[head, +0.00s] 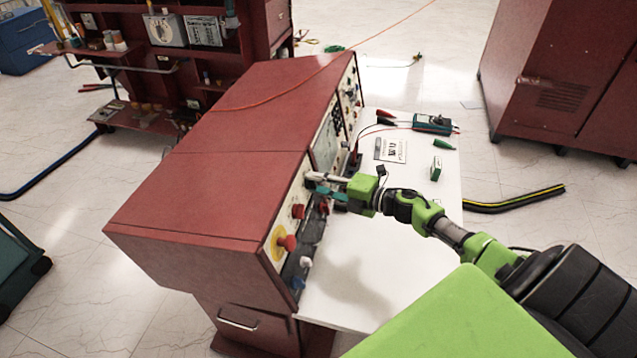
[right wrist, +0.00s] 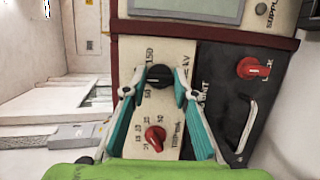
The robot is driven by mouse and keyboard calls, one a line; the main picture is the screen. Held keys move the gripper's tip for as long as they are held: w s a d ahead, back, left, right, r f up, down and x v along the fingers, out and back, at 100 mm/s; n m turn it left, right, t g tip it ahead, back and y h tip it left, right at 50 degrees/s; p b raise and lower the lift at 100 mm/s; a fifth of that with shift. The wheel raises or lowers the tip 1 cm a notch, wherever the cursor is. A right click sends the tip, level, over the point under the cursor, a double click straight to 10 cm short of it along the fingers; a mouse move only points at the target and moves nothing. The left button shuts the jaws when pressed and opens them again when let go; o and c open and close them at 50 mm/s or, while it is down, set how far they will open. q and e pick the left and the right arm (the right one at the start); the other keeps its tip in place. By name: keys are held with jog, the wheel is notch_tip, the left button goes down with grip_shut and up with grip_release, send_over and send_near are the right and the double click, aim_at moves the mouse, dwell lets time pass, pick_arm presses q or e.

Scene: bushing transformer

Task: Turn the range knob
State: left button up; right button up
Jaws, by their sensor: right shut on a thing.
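My right gripper (head: 322,184) reaches the front panel of the red test console (head: 235,135). In the right wrist view, my right gripper's two fingertips (right wrist: 158,80) stand on either side of a black knob (right wrist: 159,73) with a printed scale and "kV" beside it, and they are shut on it. A red knob (right wrist: 154,137) with its own scale sits below, between the teal fingers. I cannot read which knob is marked as range. In the head view the gripper hides the black knob. My left gripper is not in view.
A red knob (right wrist: 253,68) and a metal handle (right wrist: 246,126) are on the dark panel to the right. Red buttons (head: 288,242) sit nearer on the console. A multimeter (head: 432,123) and leads lie on the white worktop (head: 350,285).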

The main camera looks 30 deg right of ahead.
jog(key=o, duration=1.1)
jog(key=shift+d, duration=0.1)
jog(key=shift+s, duration=0.1)
jog(key=v, duration=1.2)
jog(key=shift+d+f, duration=0.1)
